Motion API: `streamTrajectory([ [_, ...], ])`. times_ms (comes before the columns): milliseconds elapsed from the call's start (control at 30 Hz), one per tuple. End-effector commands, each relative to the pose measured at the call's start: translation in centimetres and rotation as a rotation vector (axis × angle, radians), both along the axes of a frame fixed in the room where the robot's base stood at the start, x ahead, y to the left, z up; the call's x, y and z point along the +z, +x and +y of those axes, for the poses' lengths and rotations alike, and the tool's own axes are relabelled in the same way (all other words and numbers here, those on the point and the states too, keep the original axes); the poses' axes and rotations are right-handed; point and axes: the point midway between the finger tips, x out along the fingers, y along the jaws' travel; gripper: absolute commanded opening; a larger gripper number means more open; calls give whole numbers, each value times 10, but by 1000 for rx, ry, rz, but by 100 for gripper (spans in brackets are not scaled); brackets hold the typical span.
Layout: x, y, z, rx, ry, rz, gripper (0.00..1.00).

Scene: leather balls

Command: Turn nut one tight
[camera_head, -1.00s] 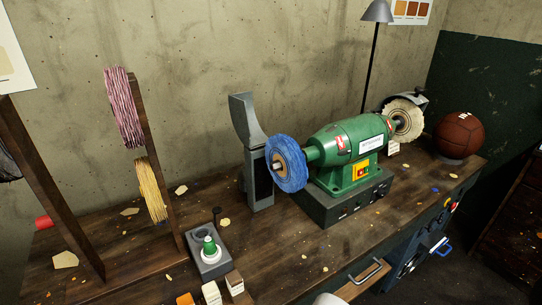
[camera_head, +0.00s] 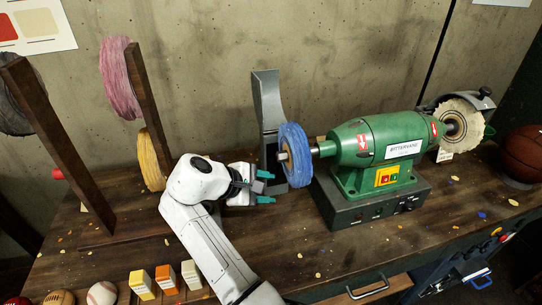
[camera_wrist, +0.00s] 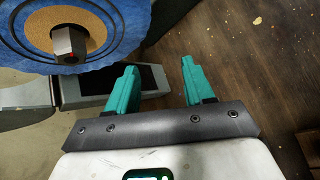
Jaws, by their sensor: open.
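A grey-brown hex nut (camera_wrist: 69,42) with a red mark sits at the centre of the blue buffing wheel (camera_wrist: 110,15), against a tan disc. In the head view, the nut (camera_head: 283,156) shows at the left end of the shaft, in front of the blue wheel (camera_head: 295,157) on the green buffing machine (camera_head: 352,150). My gripper (camera_head: 266,187) is open and empty, just left of the wheel and slightly below the nut. In the wrist view, its teal fingers (camera_wrist: 158,72) are apart, with the nut to their upper left, not between them.
A grey guard (camera_head: 267,95) stands behind the blue wheel. A wooden rack with a pink wheel (camera_head: 121,78) and a yellow wheel (camera_head: 150,160) is left of my arm. Small blocks (camera_head: 166,279) and a baseball (camera_head: 102,294) lie at the front. Workbench right of the blocks is mostly clear.

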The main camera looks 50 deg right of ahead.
Motion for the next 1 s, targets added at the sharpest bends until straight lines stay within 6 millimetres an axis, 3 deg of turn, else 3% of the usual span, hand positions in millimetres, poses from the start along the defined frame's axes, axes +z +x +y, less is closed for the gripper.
streamTrajectory([
  [33,21,14,9,6,-23,78,52],
  [200,76,40,35,22,-86,316,52],
  [400,109,53,54,33,-115,450,52],
  [567,110,50,48,33,-119,469,52],
  [1000,84,19,-15,33,-119,465,52],
])
